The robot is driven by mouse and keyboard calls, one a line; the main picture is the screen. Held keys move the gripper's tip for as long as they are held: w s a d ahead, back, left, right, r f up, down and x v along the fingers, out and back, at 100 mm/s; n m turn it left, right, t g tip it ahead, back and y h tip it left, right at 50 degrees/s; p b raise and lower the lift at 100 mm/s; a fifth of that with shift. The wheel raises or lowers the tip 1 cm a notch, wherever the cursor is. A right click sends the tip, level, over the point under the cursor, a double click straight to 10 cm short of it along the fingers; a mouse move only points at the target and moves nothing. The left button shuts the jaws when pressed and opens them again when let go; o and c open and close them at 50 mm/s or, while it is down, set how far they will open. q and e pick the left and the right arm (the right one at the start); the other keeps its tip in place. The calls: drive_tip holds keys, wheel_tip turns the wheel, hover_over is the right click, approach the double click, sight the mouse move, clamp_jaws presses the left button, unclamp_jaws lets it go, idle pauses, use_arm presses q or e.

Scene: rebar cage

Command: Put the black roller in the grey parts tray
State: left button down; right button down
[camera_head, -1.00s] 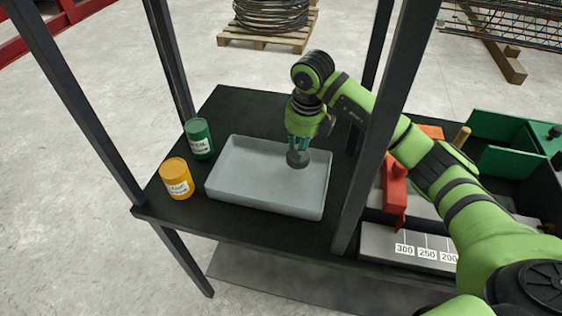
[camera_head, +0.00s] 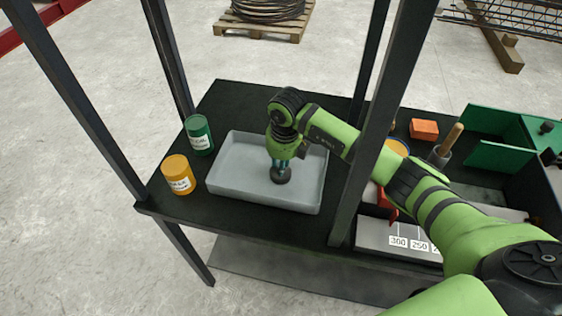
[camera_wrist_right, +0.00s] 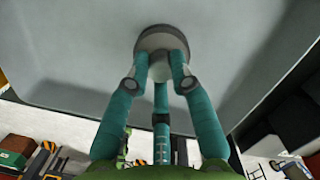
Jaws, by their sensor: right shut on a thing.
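The grey parts tray (camera_head: 233,183) sits on the black shelf between the posts. My right gripper (camera_head: 280,168) is over the middle of the tray, pointing down. It is shut on the black roller (camera_head: 281,175), a dark round piece at its fingertips. The roller also shows in the right wrist view (camera_wrist_right: 163,40), held between the teal fingers (camera_wrist_right: 160,72) with the grey tray surface (camera_wrist_right: 75,60) behind it. I cannot tell whether the roller touches the tray floor. My left gripper is not in view.
A green can (camera_head: 198,135) and a yellow can (camera_head: 178,174) stand left of the tray. A black post (camera_head: 372,130) rises right of the tray, close to my right arm. Green bins (camera_head: 500,157), an orange block (camera_head: 424,129) and a wooden-handled tool (camera_head: 445,146) lie further right.

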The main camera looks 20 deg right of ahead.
sight(284, 176)
drive_tip(key=c, duration=1.1)
unclamp_jaws()
drive_tip(key=shift+r, duration=0.55)
drive_tip(key=shift+s+d+r+b, duration=0.1)
drive_tip(key=shift+s+r+b, duration=0.35)
drive_tip(key=shift+r, duration=1.4)
drive_tip(key=shift+s+a+r+b, duration=0.1)
drive_tip(key=shift+r+b, duration=0.6)
drive_tip(key=shift+r, duration=1.1)
drive_tip(key=shift+s+d+r+b, duration=0.15)
drive_tip(key=shift+r+b, duration=0.45)
drive_tip(key=shift+r, duration=1.25)
